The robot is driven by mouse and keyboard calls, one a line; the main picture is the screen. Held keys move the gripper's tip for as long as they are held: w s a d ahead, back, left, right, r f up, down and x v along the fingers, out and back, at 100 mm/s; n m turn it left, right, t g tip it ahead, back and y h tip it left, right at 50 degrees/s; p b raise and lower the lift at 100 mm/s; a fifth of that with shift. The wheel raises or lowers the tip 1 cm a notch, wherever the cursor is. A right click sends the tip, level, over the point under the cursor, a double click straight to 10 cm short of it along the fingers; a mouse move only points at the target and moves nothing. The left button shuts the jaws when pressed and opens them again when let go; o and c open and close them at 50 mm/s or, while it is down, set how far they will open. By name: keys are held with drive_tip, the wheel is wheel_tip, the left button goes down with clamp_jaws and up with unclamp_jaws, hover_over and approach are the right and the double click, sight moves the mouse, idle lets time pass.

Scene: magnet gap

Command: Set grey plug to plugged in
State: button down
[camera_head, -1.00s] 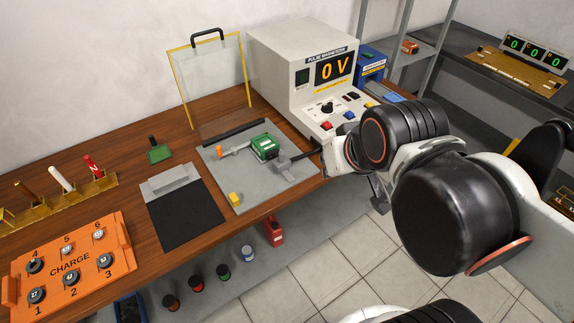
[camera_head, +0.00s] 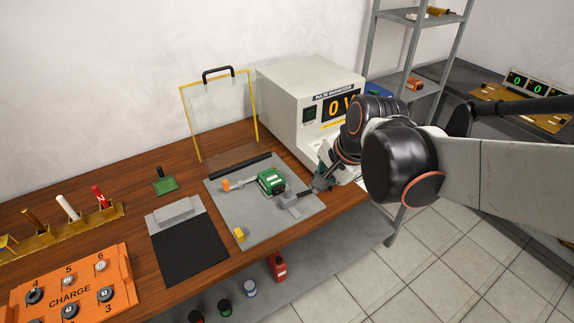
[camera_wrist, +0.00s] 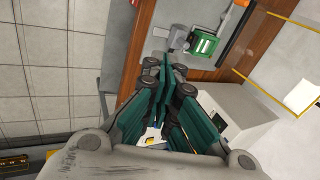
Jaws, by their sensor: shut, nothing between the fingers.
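A grey block-like piece (camera_head: 288,201) sits on the grey plate (camera_head: 262,231), just right of the green block (camera_head: 271,181); it may be the grey plug, but I cannot tell for sure. In the wrist view the grey piece (camera_wrist: 178,38) shows beyond my fingertips, beside the green block (camera_wrist: 203,44). My gripper (camera_head: 321,184) is at the plate's right edge, close to the grey piece. In the wrist view my gripper (camera_wrist: 168,72) has its fingers together and empty. I cannot tell whether they touch anything. Any socket is hidden or too small to make out.
The pulse magnetizer (camera_head: 304,84) stands behind my arm, its display partly covered. A clear yellow-framed shield (camera_head: 217,115) stands behind the plate. A yellow block (camera_head: 239,234) and an orange-tipped piece (camera_head: 231,185) are on the plate. The orange CHARGE tray (camera_head: 118,268) is at left.

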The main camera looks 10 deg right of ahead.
sight(288, 196)
drive_tip(key=w+d+f+m+g+y, duration=0.1)
drive_tip(key=w+d+f+m, duration=0.4)
drive_tip(key=m, duration=0.8)
drive_tip(key=w+f, duration=0.3)
drive_tip(key=f, duration=0.1)
drive_tip(key=shift+w+f+m+g+y+p, duration=0.2)
drive_tip(key=shift+f+m+g+y+p, duration=0.1)
drive_tip(key=shift+y+p, duration=0.1)
drive_tip(key=b+x, duration=0.4)
drive_tip(key=x, duration=0.6)
drive_tip(key=shift+f, duration=0.25)
drive_tip(key=shift+w+a+r+b, duration=0.1)
drive_tip(key=shift+w+a+b, duration=0.25)
drive_tip(key=shift+w+a, duration=0.55)
drive_tip(key=shift+w+a+r, duration=0.1)
drive_tip(key=shift+w+a, duration=0.35)
drive_tip(key=shift+a, duration=0.05)
